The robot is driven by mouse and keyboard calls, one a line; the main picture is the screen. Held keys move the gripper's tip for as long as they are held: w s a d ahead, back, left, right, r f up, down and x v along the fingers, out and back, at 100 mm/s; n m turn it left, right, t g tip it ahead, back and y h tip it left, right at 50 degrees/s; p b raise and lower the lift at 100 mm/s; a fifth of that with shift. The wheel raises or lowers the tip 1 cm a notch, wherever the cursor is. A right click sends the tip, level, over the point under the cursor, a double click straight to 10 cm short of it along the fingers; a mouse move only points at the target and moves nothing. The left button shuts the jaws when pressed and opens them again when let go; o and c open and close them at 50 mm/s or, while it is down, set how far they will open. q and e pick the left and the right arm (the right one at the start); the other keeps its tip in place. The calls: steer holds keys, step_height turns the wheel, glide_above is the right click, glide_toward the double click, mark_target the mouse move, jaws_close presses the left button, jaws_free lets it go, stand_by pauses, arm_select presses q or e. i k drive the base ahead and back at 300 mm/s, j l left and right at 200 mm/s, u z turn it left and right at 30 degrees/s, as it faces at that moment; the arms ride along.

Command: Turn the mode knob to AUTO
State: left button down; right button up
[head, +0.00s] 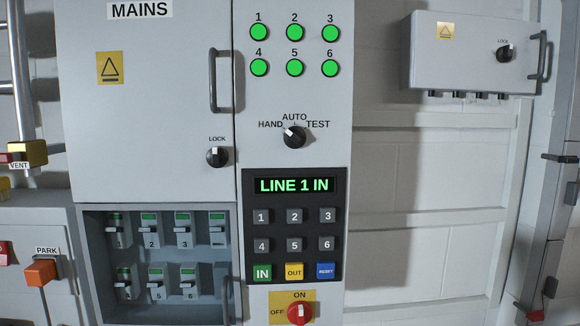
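The mode knob (294,137) is a small black rotary knob on the grey panel right of the MAINS door, in the middle of the head view. The labels HAND, AUTO and TEST stand around its top from left to right. Its white pointer mark is turned to the upper left, toward HAND, not straight up at AUTO. Nothing touches the knob or covers it. Neither of my grippers is in the head view.
Green lamps (295,50) above the knob are lit. Below it are a keypad display (294,185) reading LINE 1 IN and a red ON/OFF knob (299,313). The MAINS door (150,130) has a handle (220,80) and LOCK knob (217,156) to the left.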

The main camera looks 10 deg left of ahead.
mark_target(295, 137)
steer(key=i+l, duration=0.25)
steer(key=i+l+u, duration=0.3)
steer(key=l, duration=0.35)
steer(key=i+l+u, duration=0.15)
steer(key=l, duration=0.2)
steer(key=i+l+u, duration=0.2)
steer(key=l, duration=0.2)
